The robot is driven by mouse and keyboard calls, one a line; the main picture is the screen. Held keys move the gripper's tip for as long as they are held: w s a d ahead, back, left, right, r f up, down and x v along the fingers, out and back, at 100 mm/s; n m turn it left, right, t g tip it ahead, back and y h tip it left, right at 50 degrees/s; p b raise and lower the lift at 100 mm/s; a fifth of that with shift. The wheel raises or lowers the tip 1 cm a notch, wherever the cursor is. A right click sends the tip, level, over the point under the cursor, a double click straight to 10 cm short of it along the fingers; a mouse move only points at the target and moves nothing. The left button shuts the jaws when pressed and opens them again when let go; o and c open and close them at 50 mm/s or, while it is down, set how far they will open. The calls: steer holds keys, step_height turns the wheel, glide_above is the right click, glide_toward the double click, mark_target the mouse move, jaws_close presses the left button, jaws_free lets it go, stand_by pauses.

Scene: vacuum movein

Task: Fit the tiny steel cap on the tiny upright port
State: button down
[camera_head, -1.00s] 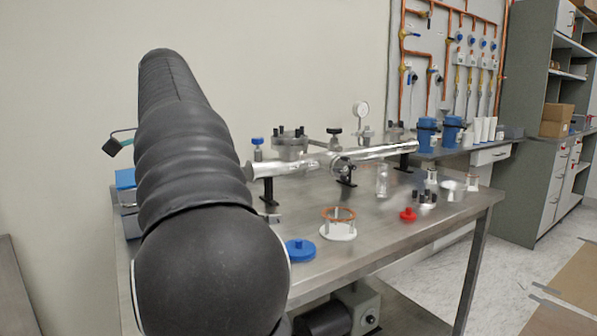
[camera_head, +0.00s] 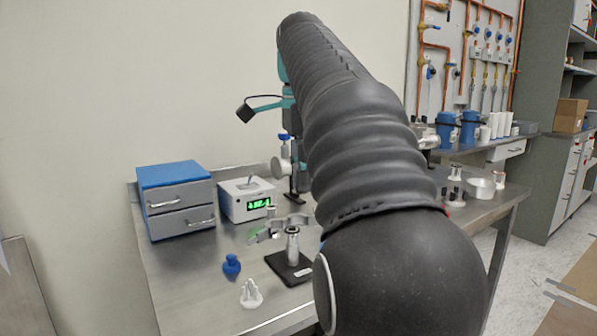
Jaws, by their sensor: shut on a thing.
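The upright port (camera_head: 292,246) looks like a short steel tube with a dark top, standing on a black base plate (camera_head: 279,267) near the table's front left. I cannot make out the steel cap.
A blue-topped drawer box (camera_head: 176,200) and a box with a green display (camera_head: 246,200) stand at the back left. A blue knobbed part (camera_head: 231,265) and a white pronged part (camera_head: 251,294) lie left of the port. Bare steel table (camera_head: 190,270) shows at left.

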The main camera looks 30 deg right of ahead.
mark_target(293, 234)
steer(key=shift+n, duration=0.3)
steer(key=shift+s+a+f+b, duration=0.15)
steer(key=shift+a+f, duration=0.15)
steer(key=shift+f, duration=0.6)
steer(key=shift+w+a+f+b, duration=0.1)
steer(key=shift+a+f+b, duration=0.2)
steer(key=shift+f, duration=0.65)
steer(key=shift+s+a+f+b, duration=0.1)
steer(key=shift+a+f, duration=0.25)
steer(key=shift+f, duration=0.55)
steer(key=shift+f, duration=0.55)
stand_by(0.9)
steer(key=c, duration=1.1)
jaws_free()
steer(key=shift+r+p, duration=0.15)
steer(key=shift+p, duration=0.15)
